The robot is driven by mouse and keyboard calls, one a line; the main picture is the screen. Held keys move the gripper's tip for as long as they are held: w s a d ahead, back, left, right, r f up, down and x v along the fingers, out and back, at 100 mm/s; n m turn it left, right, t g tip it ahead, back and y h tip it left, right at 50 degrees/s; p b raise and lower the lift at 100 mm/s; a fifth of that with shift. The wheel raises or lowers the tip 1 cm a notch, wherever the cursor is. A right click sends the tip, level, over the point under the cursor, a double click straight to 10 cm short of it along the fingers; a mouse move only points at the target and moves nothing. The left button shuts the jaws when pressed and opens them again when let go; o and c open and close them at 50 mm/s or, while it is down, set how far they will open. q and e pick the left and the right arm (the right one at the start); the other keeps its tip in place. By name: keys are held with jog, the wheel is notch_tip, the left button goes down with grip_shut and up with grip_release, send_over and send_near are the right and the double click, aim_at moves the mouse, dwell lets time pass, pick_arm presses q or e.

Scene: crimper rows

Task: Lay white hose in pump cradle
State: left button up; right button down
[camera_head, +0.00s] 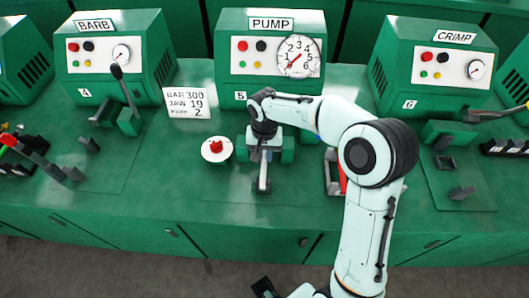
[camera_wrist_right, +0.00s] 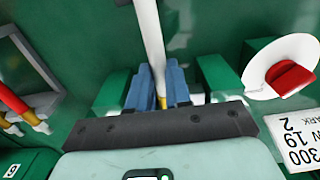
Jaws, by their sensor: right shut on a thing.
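My right gripper (camera_head: 264,152) is over the front of the PUMP station, pointing down. In the right wrist view its blue-padded fingers (camera_wrist_right: 156,92) are shut on the white hose (camera_wrist_right: 152,40), near a brass-coloured end. The hose runs away from the fingers to the top edge of that view. Green blocks, which look like the pump cradle (camera_wrist_right: 217,76), stand on both sides of the fingers. A cradle block also shows beside the gripper in the head view (camera_head: 288,152). Whether the hose touches the cradle floor is hidden.
The PUMP machine (camera_head: 270,50) with its gauge stands behind. A white disc with a red knob (camera_head: 217,149) is left of the gripper, near a number card (camera_head: 187,102). A tray with a red item (camera_head: 334,180) is to the right, partly behind my arm. BARB (camera_head: 112,60) and CRIMP (camera_head: 435,65) machines flank.

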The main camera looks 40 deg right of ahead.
jog(key=c, duration=1)
grip_release()
notch_tip(320, 180, up, 13)
jog(key=shift+r+p, duration=0.2)
jog(key=shift+p, duration=0.7)
